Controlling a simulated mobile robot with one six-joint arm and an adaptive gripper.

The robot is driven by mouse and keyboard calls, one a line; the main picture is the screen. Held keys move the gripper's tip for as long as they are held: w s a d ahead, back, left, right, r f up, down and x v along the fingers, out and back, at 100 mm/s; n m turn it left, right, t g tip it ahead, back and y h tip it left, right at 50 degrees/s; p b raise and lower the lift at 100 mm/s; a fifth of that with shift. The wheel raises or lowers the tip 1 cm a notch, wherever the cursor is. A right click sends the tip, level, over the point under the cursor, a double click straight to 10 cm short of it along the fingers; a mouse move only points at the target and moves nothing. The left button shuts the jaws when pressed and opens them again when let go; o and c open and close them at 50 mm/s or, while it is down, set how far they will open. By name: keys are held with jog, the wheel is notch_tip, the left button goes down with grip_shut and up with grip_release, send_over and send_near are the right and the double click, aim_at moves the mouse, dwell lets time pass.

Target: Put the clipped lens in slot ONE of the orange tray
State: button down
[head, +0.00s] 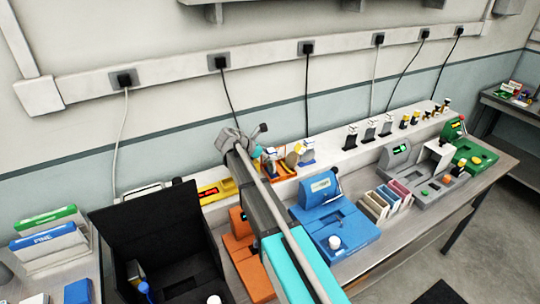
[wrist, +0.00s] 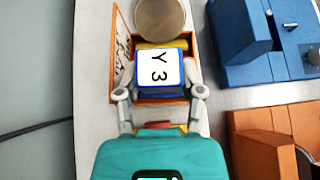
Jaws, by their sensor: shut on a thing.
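My gripper (wrist: 160,93) is shut on a blue block with a white top marked "Y 3" (wrist: 160,70), one finger on each side. The block is over the orange tray (wrist: 192,45); whether it touches the tray floor I cannot tell. A round tan disc (wrist: 158,18) shows just beyond the block, with a yellow piece (wrist: 160,45) between them. Which of these is the clipped lens is not clear. In the head view the orange tray (head: 284,176) is partly hidden by my arm. Slot markings are not readable; writing on the tray's left wall is too small.
A blue machine (head: 335,225) and an orange one (head: 240,262) stand in front of the ledge. A black open box (head: 150,225) is at left. Another blue-based piece (head: 308,152) stands just right of the tray.

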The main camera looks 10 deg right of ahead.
jog(key=shift+c, duration=1.1)
grip_release()
jog(key=shift+s+a+r+p, duration=0.1)
jog(key=shift+a+r+p, duration=0.15)
jog(key=shift+r+p, duration=0.2)
jog(key=p+v, duration=0.6)
jog(key=v, duration=0.5)
jog(key=shift+a+f, duration=0.1)
jog(key=shift+a, duration=0.05)
